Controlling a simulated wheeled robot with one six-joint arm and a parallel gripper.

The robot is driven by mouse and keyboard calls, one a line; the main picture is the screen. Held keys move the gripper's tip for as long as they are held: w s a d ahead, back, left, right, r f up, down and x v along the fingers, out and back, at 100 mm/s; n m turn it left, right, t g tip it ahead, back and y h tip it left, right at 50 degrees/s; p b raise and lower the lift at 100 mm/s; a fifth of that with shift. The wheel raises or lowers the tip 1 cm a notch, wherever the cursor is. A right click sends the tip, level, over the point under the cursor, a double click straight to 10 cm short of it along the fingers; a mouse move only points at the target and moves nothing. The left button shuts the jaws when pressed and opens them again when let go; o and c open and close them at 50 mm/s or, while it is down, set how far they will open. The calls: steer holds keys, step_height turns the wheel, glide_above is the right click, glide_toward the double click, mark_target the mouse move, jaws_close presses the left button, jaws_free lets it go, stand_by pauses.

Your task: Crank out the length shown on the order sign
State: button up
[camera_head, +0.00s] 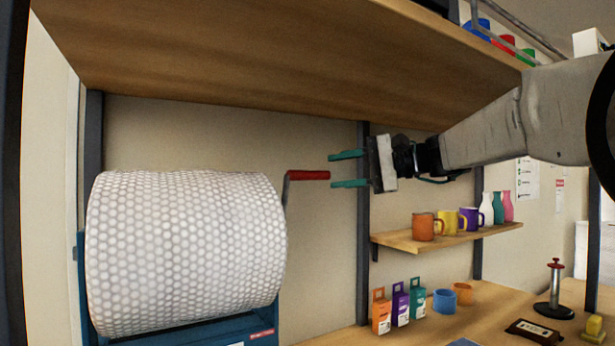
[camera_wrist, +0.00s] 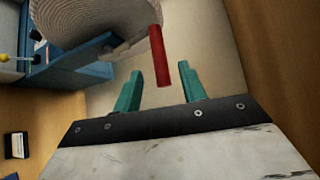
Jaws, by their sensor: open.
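A large roll of white bubble wrap (camera_head: 185,250) sits in a blue stand (camera_head: 215,332) at the left in the head view. A crank with a red handle (camera_head: 309,175) sticks out from its right side, the handle pointing right. My gripper (camera_head: 346,170) is open and empty just right of the handle, its two green fingers pointing left at it. In the wrist view the red handle (camera_wrist: 159,56) lies ahead of and between the open fingers (camera_wrist: 160,90), with its end close to them. The roll also shows there (camera_wrist: 85,20). I cannot make out an order sign.
A wooden shelf (camera_head: 240,60) hangs above the roll and my gripper. A small shelf (camera_head: 400,241) with mugs and bottles is at the right, above a counter (camera_head: 490,300) with small boxes, orange and blue cups and a red-topped stand. A dark post (camera_head: 363,220) stands behind my gripper.

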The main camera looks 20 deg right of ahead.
mark_target(317, 175)
steer(key=x, duration=0.7)
steer(key=shift+a, duration=0.1)
steer(key=shift+f, duration=0.1)
jaws_close()
